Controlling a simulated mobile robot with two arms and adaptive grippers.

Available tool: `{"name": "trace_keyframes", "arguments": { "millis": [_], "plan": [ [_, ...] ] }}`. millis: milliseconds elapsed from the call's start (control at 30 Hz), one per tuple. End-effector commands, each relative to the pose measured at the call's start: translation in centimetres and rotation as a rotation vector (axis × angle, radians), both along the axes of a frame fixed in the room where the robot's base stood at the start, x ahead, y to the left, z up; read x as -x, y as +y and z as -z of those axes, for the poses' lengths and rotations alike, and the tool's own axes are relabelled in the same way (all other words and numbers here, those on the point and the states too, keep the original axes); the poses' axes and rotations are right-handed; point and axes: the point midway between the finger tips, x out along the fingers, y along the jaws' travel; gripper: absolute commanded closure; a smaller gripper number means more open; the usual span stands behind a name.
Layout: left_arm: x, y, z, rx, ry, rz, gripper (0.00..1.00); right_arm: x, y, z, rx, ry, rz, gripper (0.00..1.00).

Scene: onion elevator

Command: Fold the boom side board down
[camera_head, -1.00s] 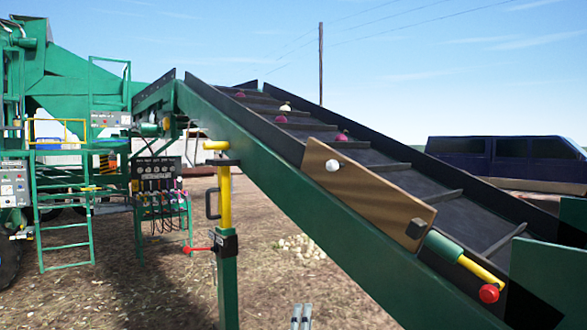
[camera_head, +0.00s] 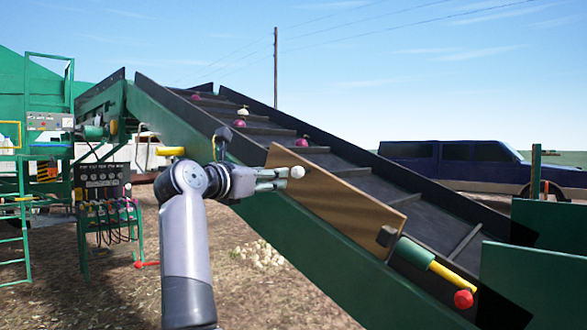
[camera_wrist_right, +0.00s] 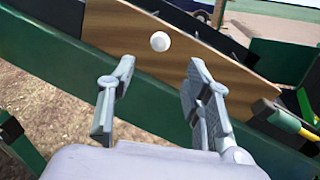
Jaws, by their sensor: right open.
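The boom side board (camera_head: 335,207) is a brown wooden panel standing up along the near side of the sloping conveyor boom. Its white round knob (camera_head: 297,172) sits near the board's upper left end. My right gripper (camera_head: 284,178) is beside the knob in the head view. In the right wrist view the board (camera_wrist_right: 215,65) lies ahead, and the knob (camera_wrist_right: 160,41) shows beyond and between the open fingers of the gripper (camera_wrist_right: 155,80). The fingers are apart and hold nothing. My left gripper is not in view.
The green boom beam (camera_head: 300,255) slopes down to the right below the board. A green and yellow cylinder with a red end (camera_head: 463,299) is at the board's lower end. Onions (camera_head: 239,123) lie on the dark belt. A control panel (camera_head: 100,182) stands at left.

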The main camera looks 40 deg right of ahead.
Motion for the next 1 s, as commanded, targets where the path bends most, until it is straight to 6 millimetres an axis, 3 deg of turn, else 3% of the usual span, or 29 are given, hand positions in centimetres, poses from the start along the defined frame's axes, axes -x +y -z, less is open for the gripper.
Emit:
{"name": "trace_keyframes", "arguments": {
  "millis": [200,500,700,1000],
  "plan": [
    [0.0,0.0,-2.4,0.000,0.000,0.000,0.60,-1.3,-5.0,-0.5,0.003,0.004,0.005,0.54],
    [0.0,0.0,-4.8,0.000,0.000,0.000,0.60,-2.9,-10.5,-0.4,0.004,0.004,0.003,0.54],
    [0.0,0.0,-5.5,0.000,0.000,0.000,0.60,-3.5,-12.2,-0.2,0.003,0.002,0.002,0.54],
    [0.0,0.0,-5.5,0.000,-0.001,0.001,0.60,-3.6,-12.6,0.0,0.004,0.002,0.001,0.54]
  ]
}}
